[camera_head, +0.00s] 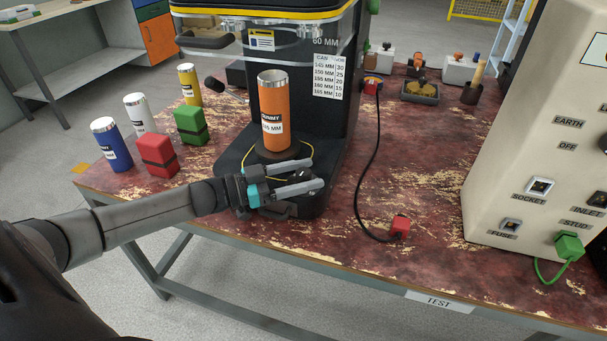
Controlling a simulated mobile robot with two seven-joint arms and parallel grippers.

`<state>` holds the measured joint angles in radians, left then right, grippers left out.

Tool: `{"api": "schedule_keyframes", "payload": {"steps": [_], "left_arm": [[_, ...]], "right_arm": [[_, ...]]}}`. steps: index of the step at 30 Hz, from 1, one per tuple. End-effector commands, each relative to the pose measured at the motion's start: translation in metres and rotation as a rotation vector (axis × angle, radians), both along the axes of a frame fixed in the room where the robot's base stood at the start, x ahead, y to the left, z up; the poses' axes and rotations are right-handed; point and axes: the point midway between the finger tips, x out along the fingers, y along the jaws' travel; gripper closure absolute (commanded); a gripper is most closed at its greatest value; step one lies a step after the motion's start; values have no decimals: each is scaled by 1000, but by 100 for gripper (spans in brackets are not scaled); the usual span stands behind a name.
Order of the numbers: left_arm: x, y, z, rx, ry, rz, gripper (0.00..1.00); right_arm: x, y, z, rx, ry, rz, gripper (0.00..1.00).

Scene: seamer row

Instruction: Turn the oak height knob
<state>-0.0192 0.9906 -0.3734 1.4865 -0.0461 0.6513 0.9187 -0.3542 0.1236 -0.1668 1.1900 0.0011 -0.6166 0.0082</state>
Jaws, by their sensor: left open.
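The seamer (335,110) stands on the worn red bench, with an orange can (274,112) upright on its round plate. A chart (329,76) on its column pairs can sizes with knob numbers. My left gripper (314,174) is open low at the front of the seamer base, its fingers pointing right. A small dark knob-like part (299,176) shows between the fingers; I cannot tell whether they touch it. I cannot make out an oak-coloured knob on the seamer. A dark cylindrical handle (213,85) sticks out at the seamer's left. My right gripper is not in view.
Blue (111,146), white (139,114) and yellow (189,84) cans stand left, beside red (158,156) and green (190,124) blocks. A cream test cabinet (535,130) stands right. The front bench middle is mostly clear.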

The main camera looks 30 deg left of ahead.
Motion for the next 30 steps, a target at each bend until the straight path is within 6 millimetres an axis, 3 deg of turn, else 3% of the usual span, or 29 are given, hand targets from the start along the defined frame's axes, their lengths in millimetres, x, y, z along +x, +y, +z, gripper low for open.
{"api": "schedule_keyframes", "payload": {"steps": [2, 19, 30], "left_arm": [[0, 0, 0, 0, 0, 0, 34], [0, 0, 0, 0, 0, 0, 98], [-1, 0, 0, 1, 1, 3, 100]], "right_arm": [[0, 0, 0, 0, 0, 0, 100], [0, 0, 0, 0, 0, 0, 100], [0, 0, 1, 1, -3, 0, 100]]}}
